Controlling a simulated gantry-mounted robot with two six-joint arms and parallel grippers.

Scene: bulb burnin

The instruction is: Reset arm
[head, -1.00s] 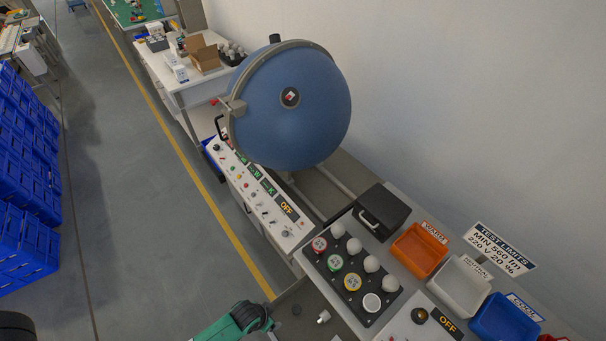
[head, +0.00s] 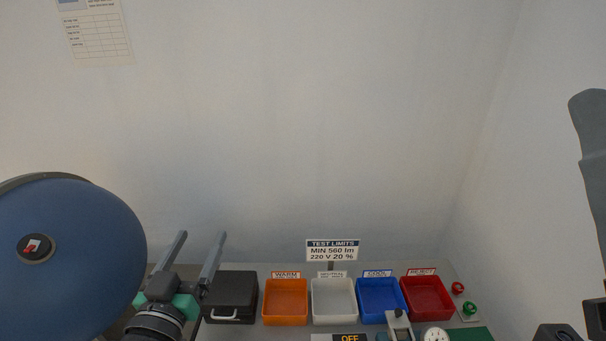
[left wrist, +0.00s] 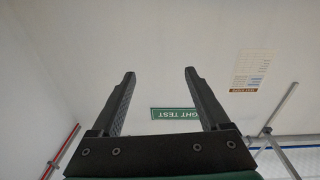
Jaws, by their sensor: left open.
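My left gripper (head: 201,236) is open and empty, its two grey fingers pointing up beside the blue sphere, in front of the wall. At the right edge of the head view a large grey part stands upright, close to the camera. It looks like part of my right gripper, cut off by the frame, so its opening cannot be judged.
The blue sphere (head: 65,262) fills the lower left. A black case (head: 232,292) and orange (head: 286,318), white (head: 334,318), blue (head: 382,317) and red (head: 430,313) bins line the bench. A limits sign (head: 332,250) stands behind. The space above is clear.

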